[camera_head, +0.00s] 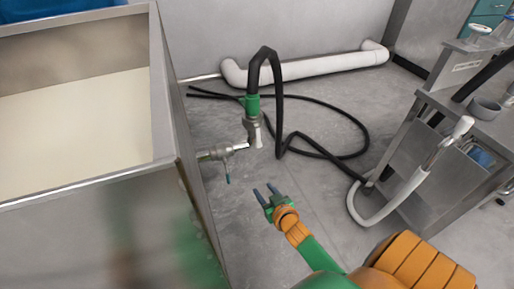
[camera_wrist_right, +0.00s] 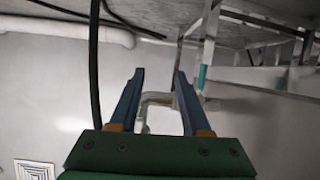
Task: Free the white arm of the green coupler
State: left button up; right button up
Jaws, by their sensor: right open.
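The green coupler (camera_head: 252,104) is at the lower end of a looped black hose, on top of a metal fitting beside the tank. A short pale arm (camera_head: 257,142) hangs down from this fitting; I take it for the white arm, and it looks close against the fitting. My right gripper (camera_head: 268,192) is open and empty, below and apart from the coupler and the pale arm. In the right wrist view its two blue fingers (camera_wrist_right: 158,92) stand apart; a pale bent pipe shows beyond them, which I cannot identify surely. My left gripper is not in view.
A metal tank (camera_head: 165,100) stands at left, with a valve (camera_head: 220,151) and teal handle (camera_head: 228,179) on its side. Black hose (camera_head: 330,104) lies on the floor. A steel cart (camera_head: 440,130) with a white wand (camera_head: 400,192) stands at right. Floor between is mostly clear.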

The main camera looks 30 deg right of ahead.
aim_at(259, 142)
jog(key=w+d+r+t+b, duration=0.1)
jog(key=w+r, duration=0.1)
jog(key=r, duration=0.1)
jog(key=w+d+r+t+h+b, duration=0.1)
jog(key=w+d+r+t+b, duration=0.1)
jog(key=w+r, duration=0.1)
jog(key=w+d+r+m+t+b, duration=0.1)
jog(key=w+r, duration=0.2)
jog(key=r, duration=0.2)
jog(key=shift+w+d+r+b, duration=0.15)
jog(key=shift+w+b, duration=0.05)
jog(key=shift+b, duration=0.1)
jog(key=shift+x, duration=0.95)
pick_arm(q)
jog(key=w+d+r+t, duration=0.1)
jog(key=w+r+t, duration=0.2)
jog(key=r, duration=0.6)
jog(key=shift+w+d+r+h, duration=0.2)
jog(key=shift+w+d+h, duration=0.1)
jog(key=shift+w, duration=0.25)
pick_arm(e)
jog(key=shift+w+r+h, duration=0.1)
jog(key=shift+w+h, duration=0.05)
jog(key=shift+h, duration=0.25)
grip_shut()
